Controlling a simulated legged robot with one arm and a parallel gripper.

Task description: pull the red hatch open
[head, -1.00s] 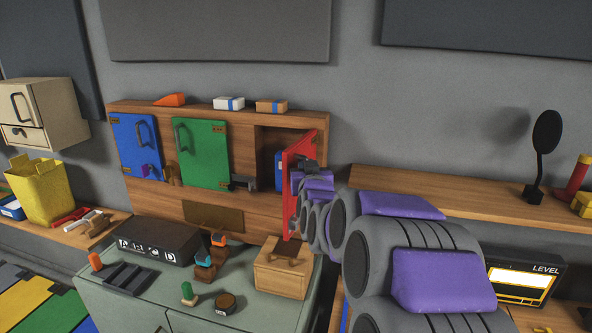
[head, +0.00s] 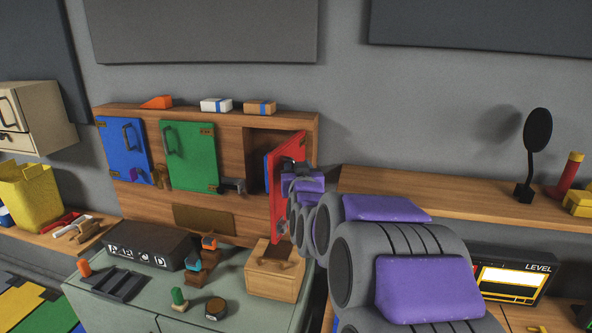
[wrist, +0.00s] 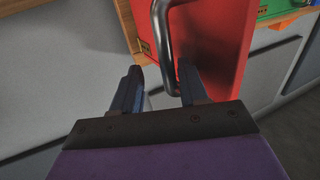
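The red hatch (head: 287,170) stands partly open, swung out from the right-hand opening of the wooden cabinet (head: 205,219). In the wrist view the red hatch (wrist: 225,40) fills the upper right, with its dark curved handle (wrist: 165,45) in front. My gripper (wrist: 160,85) has its two fingers apart. The lower bend of the handle lies between them, close to the right finger; I cannot tell whether they touch. In the head view my gripper (head: 296,169) is at the hatch's right side, its fingers partly hidden by my arm.
The blue hatch (head: 123,150) and green hatch (head: 189,155) are shut. Below stands a grey-green counter (head: 130,290) with a small wooden box (head: 275,271) under the red hatch. A wooden shelf (head: 430,197) lies right of the cabinet, behind my arm.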

